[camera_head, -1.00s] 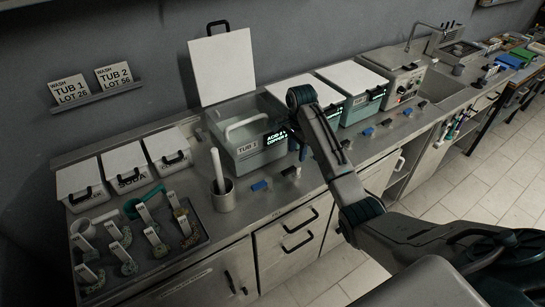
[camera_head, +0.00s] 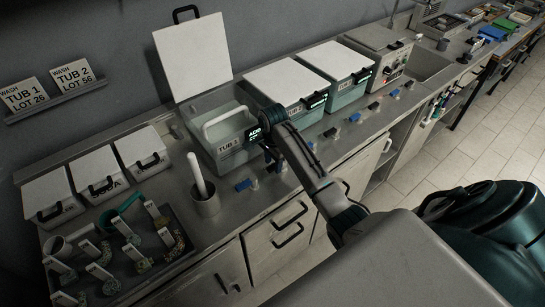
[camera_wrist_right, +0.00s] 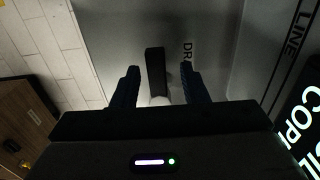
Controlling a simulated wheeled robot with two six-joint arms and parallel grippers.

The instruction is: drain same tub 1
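Tub 1 (camera_head: 231,152) is a grey-green tub on the counter, with its white lid (camera_head: 193,55) raised behind it. A pale curved handle (camera_head: 221,119) stands in its opening. My right gripper (camera_head: 272,161) is at the tub's front right corner, below a lit display (camera_head: 254,133). In the right wrist view the gripper (camera_wrist_right: 160,82) is open, its two dark fingers on either side of a black drain lever (camera_wrist_right: 155,68). The lever is beside partly hidden lettering beginning "DR". I cannot tell whether the fingers touch it. My left gripper is not in view.
Two more lidded tubs (camera_head: 287,83) (camera_head: 339,62) stand right of Tub 1. A cup with a white rod (camera_head: 206,207) stands in front left. Three lidded boxes (camera_head: 145,149) and a tray of tagged parts (camera_head: 180,262) are at left. Small blue and black handles line the counter's front.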

